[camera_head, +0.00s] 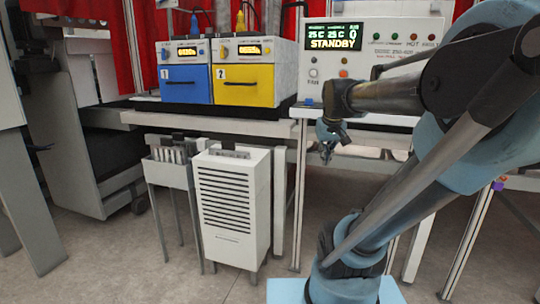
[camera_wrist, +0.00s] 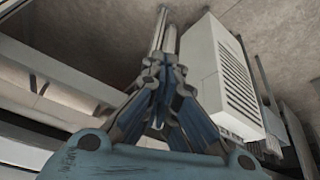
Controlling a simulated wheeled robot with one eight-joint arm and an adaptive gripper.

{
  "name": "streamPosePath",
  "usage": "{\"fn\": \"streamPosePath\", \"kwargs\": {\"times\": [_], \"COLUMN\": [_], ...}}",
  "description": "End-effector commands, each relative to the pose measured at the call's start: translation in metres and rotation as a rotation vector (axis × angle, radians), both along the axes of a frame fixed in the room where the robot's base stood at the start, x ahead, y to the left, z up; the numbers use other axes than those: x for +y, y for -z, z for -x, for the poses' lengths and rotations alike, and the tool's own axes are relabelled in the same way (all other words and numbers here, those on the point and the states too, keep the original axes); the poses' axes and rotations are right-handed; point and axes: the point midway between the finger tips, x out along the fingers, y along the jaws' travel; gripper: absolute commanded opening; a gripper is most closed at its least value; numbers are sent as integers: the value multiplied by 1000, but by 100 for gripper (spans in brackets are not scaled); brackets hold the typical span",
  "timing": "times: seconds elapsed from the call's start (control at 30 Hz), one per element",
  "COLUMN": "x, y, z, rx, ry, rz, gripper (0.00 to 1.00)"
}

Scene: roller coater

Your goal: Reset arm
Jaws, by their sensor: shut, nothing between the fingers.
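My gripper (camera_head: 327,153) hangs at the end of my arm, right of the middle in the head view. It points down, in front of the table with the white control panel. In the wrist view my gripper (camera_wrist: 163,25) shows its two fingers brought together, with nothing between them. It touches no object that I can see. My blue and dark grey arm fills the right side of the head view and is bent, with the forearm reaching left.
A white slatted cabinet (camera_head: 233,205) and a rack of slides (camera_head: 170,158) stand below the bench. On the bench are a blue unit (camera_head: 186,84), a yellow unit (camera_head: 243,84) and a panel reading STANDBY (camera_head: 335,42). The floor (camera_head: 120,245) in front is clear.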

Motion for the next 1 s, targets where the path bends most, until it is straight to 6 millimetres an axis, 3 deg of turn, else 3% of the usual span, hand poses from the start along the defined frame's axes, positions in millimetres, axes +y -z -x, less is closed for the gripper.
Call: {"fn": "streamPosePath", "kwargs": {"times": [0.03, 0.2, 0.43, 0.6, 1.0], "x": [0, 0, 0, 1, 0], "y": [19, 77, 139, 156, 157], "z": [21, 84, 146, 162, 163], "rx": [22, 97, 175, 199, 200], "ry": [10, 46, 86, 98, 99], "rz": [-4, -16, -25, -28, -28], "gripper": [0, 0, 0, 0, 0]}}
